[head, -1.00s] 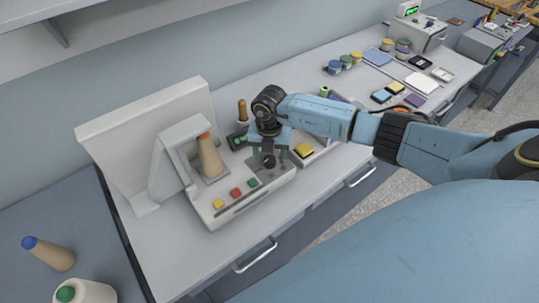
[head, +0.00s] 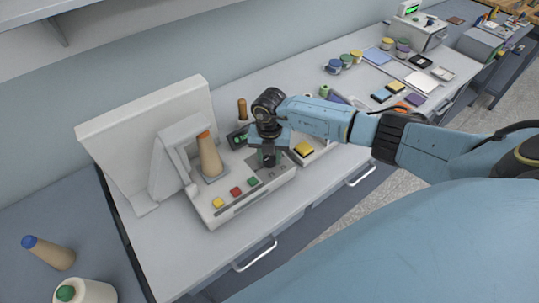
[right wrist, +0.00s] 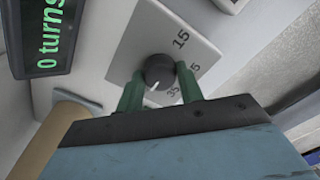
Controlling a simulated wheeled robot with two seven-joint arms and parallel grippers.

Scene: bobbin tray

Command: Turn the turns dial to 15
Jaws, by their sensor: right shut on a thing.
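The turns dial (right wrist: 158,68) is a dark round knob on a light grey plate, in the middle of the right wrist view. Its white mark points down and slightly left, away from the printed 15 (right wrist: 181,40) and nearest the 35 (right wrist: 173,92). My right gripper (right wrist: 160,84) is shut on the dial, one green finger on each side. In the head view my right gripper (head: 267,158) covers most of the dial at the machine's right end. The display (right wrist: 48,38) reads "0 turns". My left gripper is not in view.
The winding machine (head: 213,220) carries a tan cone (head: 209,155) and yellow, red and green buttons. A small tray with a yellow block (head: 304,148) stands close to the right of the gripper. Several jars and pads lie farther back right. The bench front is clear.

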